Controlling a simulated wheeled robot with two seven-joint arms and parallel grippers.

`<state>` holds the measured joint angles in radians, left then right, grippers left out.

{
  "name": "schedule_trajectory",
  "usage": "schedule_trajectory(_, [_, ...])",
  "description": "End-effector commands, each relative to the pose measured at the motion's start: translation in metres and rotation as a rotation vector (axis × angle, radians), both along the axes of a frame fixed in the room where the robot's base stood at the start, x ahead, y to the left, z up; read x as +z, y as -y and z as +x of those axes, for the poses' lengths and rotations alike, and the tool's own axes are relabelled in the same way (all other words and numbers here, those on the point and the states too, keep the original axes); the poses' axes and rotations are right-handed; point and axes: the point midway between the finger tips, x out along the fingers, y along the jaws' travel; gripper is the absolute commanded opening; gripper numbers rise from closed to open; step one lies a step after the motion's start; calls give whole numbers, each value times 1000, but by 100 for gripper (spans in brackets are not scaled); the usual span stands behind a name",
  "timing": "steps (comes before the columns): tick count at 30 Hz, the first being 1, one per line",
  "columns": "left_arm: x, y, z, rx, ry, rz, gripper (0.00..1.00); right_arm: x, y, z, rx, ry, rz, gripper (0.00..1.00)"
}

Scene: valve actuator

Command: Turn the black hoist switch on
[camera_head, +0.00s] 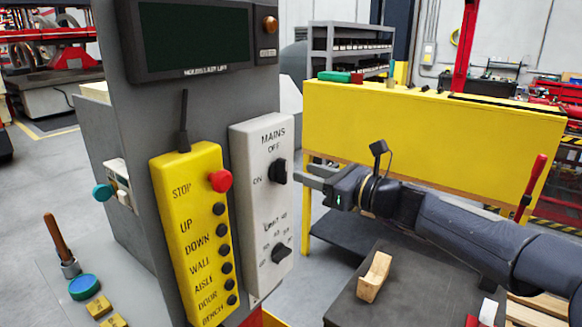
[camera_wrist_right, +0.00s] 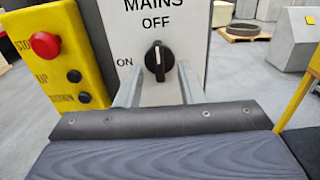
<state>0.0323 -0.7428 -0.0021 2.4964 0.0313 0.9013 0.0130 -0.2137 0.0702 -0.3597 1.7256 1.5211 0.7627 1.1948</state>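The black rotary switch (camera_head: 278,172) sits on the light grey MAINS panel (camera_head: 262,150), below the word OFF and right of ON. In the right wrist view the switch (camera_wrist_right: 159,60) has its white mark upright, toward OFF. My right gripper (camera_head: 308,177) is just right of the switch in the head view, with a small gap to it. In the wrist view its two fingers (camera_wrist_right: 158,88) are open and empty, pointing at the panel below and to either side of the switch. My left gripper is not in view.
A yellow pendant (camera_head: 185,235) with a red STOP button (camera_head: 220,181) and several black buttons is left of the panel. A second black knob (camera_head: 281,252) is lower on the panel. A yellow bench (camera_head: 420,125) stands behind my right arm.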

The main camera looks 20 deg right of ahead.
Motion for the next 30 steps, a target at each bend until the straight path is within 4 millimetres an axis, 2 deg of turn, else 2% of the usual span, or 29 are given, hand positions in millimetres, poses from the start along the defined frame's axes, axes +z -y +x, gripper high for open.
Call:
schedule_trajectory(3, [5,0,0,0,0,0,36,1,-14,17,4,-1,-2,35])
schedule_trajectory(9, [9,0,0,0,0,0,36,0,-30,36,3,-1,-4,35])
schedule_trajectory(20, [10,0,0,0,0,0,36,0,-34,42,1,2,-5,35])
schedule_trajectory(28, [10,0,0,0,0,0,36,0,-34,42,2,2,-5,2])
schedule_trajectory(30, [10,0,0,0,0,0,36,0,-34,42,2,2,-5,0])
